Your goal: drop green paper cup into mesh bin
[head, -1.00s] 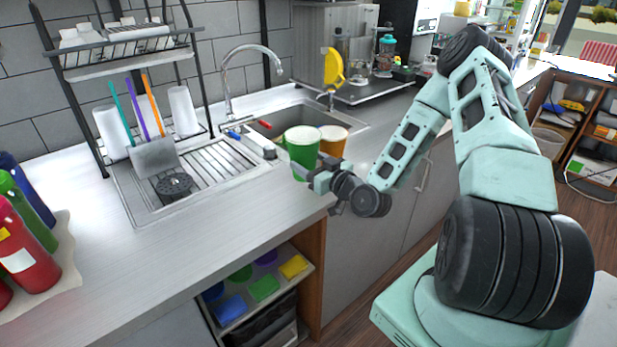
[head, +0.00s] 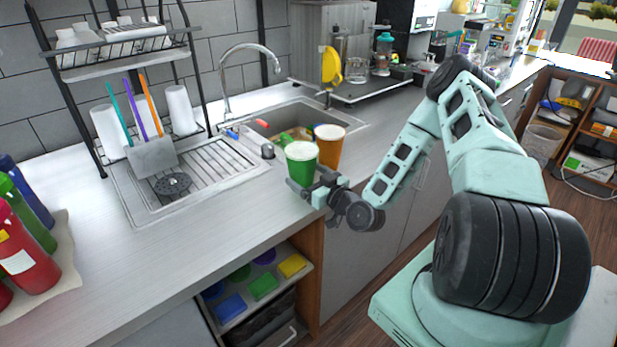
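The green paper cup (head: 303,166), with a white rim and pale inside, is upright at the front edge of the counter near the sink. My gripper (head: 308,186) reaches it from the front right, with its fingers on either side of the cup's lower part. It appears shut on the cup; the far finger is partly hidden. I cannot tell whether the cup's base touches the counter. The mesh bin (head: 541,143), pale and round, stands on the floor at the far right, beside the wooden shelves.
An orange cup (head: 329,147) stands just behind the green one. The sink (head: 283,116) and drying rack (head: 197,165) lie behind and left. Bottles (head: 30,240) stand at the far left. The counter (head: 200,235) between is clear. Open floor (head: 509,185) lies before the bin.

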